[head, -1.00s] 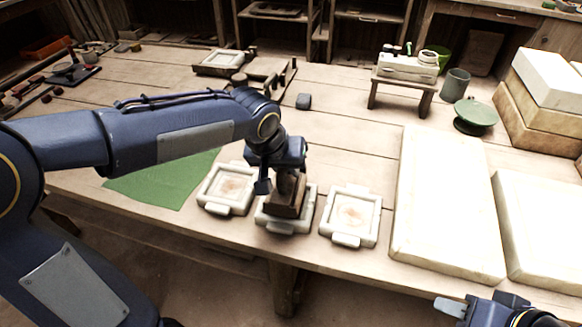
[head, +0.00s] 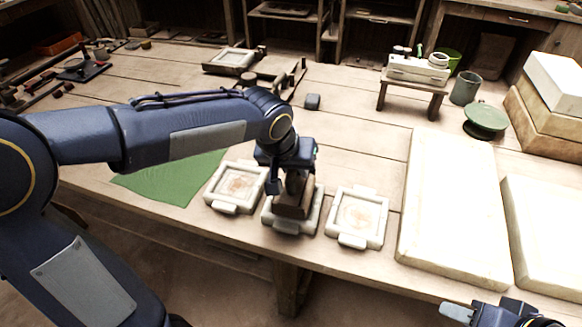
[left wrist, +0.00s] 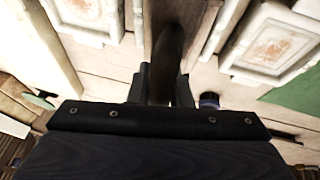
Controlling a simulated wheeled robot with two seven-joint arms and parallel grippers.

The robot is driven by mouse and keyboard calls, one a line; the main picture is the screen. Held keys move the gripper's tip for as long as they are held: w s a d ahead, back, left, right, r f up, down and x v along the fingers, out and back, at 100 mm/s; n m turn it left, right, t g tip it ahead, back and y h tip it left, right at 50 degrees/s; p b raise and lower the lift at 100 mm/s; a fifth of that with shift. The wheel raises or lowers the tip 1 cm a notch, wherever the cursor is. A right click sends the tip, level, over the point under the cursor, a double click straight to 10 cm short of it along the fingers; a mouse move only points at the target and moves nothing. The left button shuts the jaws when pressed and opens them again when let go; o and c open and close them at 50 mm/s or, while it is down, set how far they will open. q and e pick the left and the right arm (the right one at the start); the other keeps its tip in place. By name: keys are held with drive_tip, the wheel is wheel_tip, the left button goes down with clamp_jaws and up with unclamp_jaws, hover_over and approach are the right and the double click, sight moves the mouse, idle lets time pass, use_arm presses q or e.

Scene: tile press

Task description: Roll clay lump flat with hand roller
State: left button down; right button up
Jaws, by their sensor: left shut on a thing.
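My left gripper (head: 292,178) is shut on the dark handle (left wrist: 168,55) of a brown wooden block (head: 291,204). The block stands upright over the middle pale tile mould (head: 291,228) and hides most of its inside; I cannot tell whether it touches what is in there. The handle runs between the fingers in the left wrist view. My right gripper (head: 458,312) is only partly in view at the bottom right, away from the moulds, and its opening is unclear. I cannot make out a clay lump or a hand roller for certain.
Pale moulds with brownish patterns flank the middle one, left (head: 236,187) and right (head: 356,217). A green cloth (head: 172,178) lies left. Large pale slabs (head: 452,210) lie right. A small stand (head: 412,88), grey cup (head: 465,88) and green turntable (head: 486,121) stand behind.

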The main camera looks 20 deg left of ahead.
use_arm(q)
drive_tip(key=shift+d+f+b, duration=0.25)
drive_tip(key=shift+d+b, duration=0.1)
drive_tip(key=shift+d, duration=0.85)
drive_tip(key=shift+s+a+f, duration=0.1)
drive_tip(key=shift+a+f, duration=0.1)
drive_tip(key=shift+a, duration=0.5)
drive_tip(key=shift+s+a+f, duration=0.1)
drive_tip(key=shift+a+f, duration=0.05)
drive_tip(key=shift+a, duration=1.65)
drive_tip(key=shift+w+d+r, duration=0.1)
drive_tip(key=shift+d+r, duration=0.05)
drive_tip(key=shift+d, duration=1.1)
drive_tip(key=shift+d+r, duration=0.1)
drive_tip(key=shift+d, duration=1.1)
drive_tip(key=shift+a+r, duration=0.1)
drive_tip(key=shift+a, duration=1.1)
drive_tip(key=shift+a+f, duration=0.2)
drive_tip(key=shift+a, duration=1)
drive_tip(key=shift+d+r, duration=0.1)
drive_tip(key=shift+d, duration=1.15)
drive_tip(key=shift+w, duration=0.1)
drive_tip(key=shift+r+p, duration=0.2)
drive_tip(key=shift+p, duration=0.1)
